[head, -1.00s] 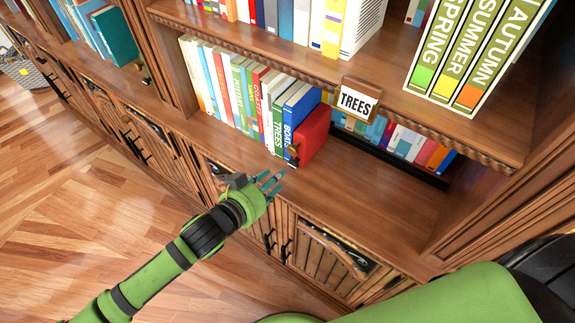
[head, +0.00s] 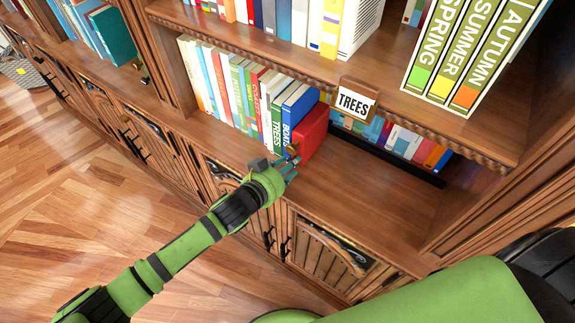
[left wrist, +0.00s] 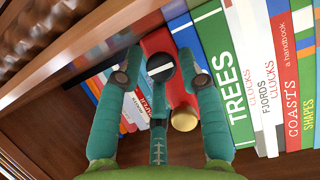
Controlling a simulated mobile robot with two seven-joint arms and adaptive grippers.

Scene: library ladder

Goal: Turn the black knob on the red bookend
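The red bookend (head: 312,133) stands on the lower shelf at the right end of a row of books. In the left wrist view the red bookend (left wrist: 177,92) carries a round black knob (left wrist: 160,67) with a white stripe, and a gold knob (left wrist: 184,119) below it. My left gripper (head: 291,166) is right in front of the bookend. In the left wrist view the fingers of my left gripper (left wrist: 159,72) are spread, one on each side of the black knob and one below it. I cannot tell whether any finger touches it. My right gripper is not in view.
Upright books (head: 240,90) stand close to the left of the bookend. The shelf board (head: 360,195) is bare to the right. The upper shelf edge with a TREES sign (head: 354,104) overhangs the area. Cabinet doors (head: 325,262) are below.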

